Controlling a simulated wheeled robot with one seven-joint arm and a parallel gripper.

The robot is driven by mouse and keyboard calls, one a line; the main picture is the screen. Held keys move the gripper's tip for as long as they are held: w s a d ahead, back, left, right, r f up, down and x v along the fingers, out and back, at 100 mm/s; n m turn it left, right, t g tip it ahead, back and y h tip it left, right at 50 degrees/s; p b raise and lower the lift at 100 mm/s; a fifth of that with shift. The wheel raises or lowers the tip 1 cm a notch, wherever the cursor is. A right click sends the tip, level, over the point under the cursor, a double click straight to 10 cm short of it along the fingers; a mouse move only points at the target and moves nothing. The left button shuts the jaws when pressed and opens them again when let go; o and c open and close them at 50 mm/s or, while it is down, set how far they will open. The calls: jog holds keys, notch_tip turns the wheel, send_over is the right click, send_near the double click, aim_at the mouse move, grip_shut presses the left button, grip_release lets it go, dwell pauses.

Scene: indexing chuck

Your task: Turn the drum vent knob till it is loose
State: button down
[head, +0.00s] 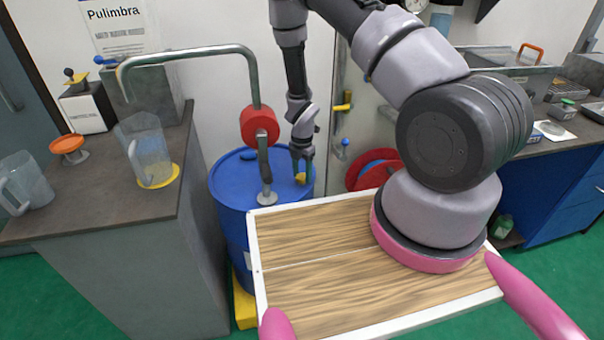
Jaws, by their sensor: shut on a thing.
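A blue drum (229,205) stands upright beyond the front edge of my wooden deck. A yellow vent knob (300,178) sits on the right part of the drum's top. My gripper (301,172) points down over it and is shut on the knob. The fingers hide much of the knob, so its threads and seat cannot be seen. A pump with a red body (260,126) and a long curved grey spout rises from the drum top, just left of my gripper.
A grey counter (110,195) at the left holds a clear jug (148,150) on a yellow disc, another jug (22,185) and an orange funnel (69,148). A red hose reel (372,168) is right of the drum. A blue workbench (570,195) stands at the right.

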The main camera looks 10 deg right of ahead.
jog(key=n, duration=0.5)
jog(key=shift+n, duration=0.3)
jog(key=n, duration=1.2)
jog(key=shift+n, duration=0.3)
jog(key=n, duration=0.5)
jog(key=shift+n, duration=0.4)
jog(key=shift+c, duration=1.3)
grip_release()
jog(key=shift+r, duration=0.15)
